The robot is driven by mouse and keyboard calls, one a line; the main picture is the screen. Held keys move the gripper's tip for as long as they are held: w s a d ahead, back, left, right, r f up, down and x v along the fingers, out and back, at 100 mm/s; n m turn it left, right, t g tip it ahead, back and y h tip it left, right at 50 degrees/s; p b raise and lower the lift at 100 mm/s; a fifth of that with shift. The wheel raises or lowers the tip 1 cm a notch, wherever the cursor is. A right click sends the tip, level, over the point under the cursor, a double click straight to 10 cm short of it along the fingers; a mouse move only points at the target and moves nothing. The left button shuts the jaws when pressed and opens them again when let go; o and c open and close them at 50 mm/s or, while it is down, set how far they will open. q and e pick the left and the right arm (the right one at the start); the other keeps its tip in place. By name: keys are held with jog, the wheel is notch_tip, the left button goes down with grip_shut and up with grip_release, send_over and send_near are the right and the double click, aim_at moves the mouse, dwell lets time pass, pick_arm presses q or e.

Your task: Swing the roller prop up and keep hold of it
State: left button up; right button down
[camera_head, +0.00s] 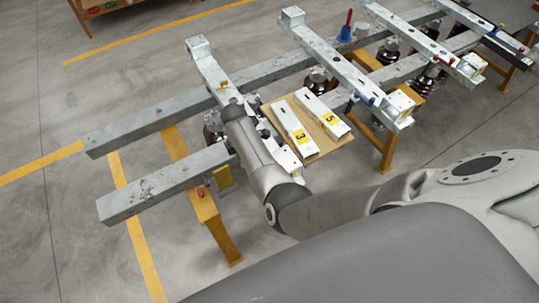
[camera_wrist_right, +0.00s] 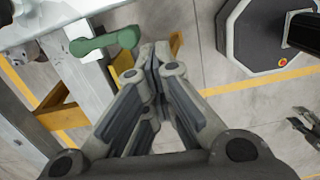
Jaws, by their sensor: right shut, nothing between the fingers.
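I cannot identify the prop in the head view, where my right arm covers part of the frame. My right gripper (camera_wrist_right: 155,58) is shut and empty, its fingertips just right of the green bar and apart from it in the picture. In the head view my right wrist hides the fingers. My left gripper (camera_wrist_right: 301,124) shows small at the right edge of the right wrist view, with its fingers apart.
Two long grey beams (camera_head: 150,190) rest on yellow trestles (camera_head: 215,225), with crossbars (camera_head: 345,70) above. A wooden board (camera_head: 325,142) carries two white blocks with yellow labels (camera_head: 293,128). Open floor lies left of the beams. Yellow lines mark the floor.

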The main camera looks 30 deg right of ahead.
jog(key=w+a+r+g+y+b, duration=0.1)
jog(key=w+a+r+g+b, duration=0.1)
jog(key=a+b, duration=0.5)
jog(key=shift+w+r+g, duration=0.25)
jog(key=shift+w+g, duration=0.15)
jog(key=shift+w, duration=0.35)
jog(key=shift+a, duration=0.15)
jog(key=shift+s+p, duration=0.1)
jog(key=shift+p, duration=0.25)
jog(key=c, duration=1.7)
grip_release()
